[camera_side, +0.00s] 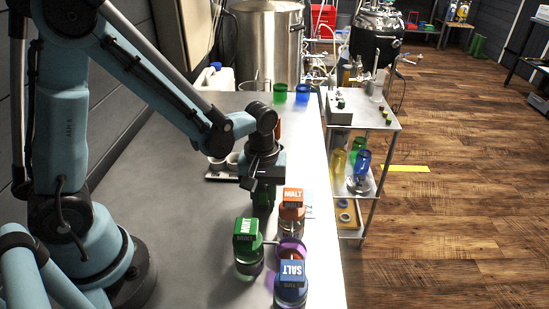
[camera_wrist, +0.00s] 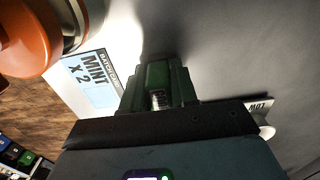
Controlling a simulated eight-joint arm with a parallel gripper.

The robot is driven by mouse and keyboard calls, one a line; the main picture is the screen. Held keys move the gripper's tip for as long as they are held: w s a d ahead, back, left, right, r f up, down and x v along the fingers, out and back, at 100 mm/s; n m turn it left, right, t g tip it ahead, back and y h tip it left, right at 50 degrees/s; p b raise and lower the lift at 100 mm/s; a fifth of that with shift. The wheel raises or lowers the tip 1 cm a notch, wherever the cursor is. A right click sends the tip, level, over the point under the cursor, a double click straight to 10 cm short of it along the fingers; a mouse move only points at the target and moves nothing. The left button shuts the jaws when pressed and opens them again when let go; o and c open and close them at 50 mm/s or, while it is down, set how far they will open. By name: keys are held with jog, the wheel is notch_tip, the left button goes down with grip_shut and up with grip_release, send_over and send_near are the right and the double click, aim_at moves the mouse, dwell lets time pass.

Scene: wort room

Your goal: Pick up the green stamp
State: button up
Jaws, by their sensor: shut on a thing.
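The green stamp (camera_wrist: 158,76) shows in the wrist view as a small green block between the fingers of my gripper (camera_wrist: 160,97). The fingers are shut on it, and its lower part is hard to make out. In the side view my gripper (camera_side: 264,187) points down over the grey worktop, behind the jars. A bit of green (camera_side: 263,203) shows at its fingertips there. I cannot tell whether the stamp still touches the worktop.
Close in front stand a green-lidded MINT jar (camera_side: 248,232), an orange-lidded MALT jar (camera_side: 292,198) and a blue-lidded SALT jar (camera_side: 291,276). A batch card (camera_wrist: 92,80) reading MINT x 2 lies beside my gripper. A small tray (camera_side: 221,175) with cups is behind. The worktop's left part is clear.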

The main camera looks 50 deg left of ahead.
aim_at(263, 187)
jog(key=shift+r, duration=0.1)
grip_shut()
jog(key=shift+r, duration=4.9)
jog(key=shift+o, duration=1.3)
grip_release()
jog(key=shift+c, duration=0.6)
jog(key=shift+w+d, duration=0.2)
jog(key=shift+w, duration=0.25)
jog(key=w+d+f, duration=0.3)
jog(key=w+d, duration=0.1)
jog(key=w, duration=0.4)
jog(key=shift+s+a+f, duration=0.1)
jog(key=shift+f, duration=1.35)
jog(key=shift+s+f, duration=0.1)
jog(key=shift+f, duration=1.35)
jog(key=shift+f, duration=0.5)
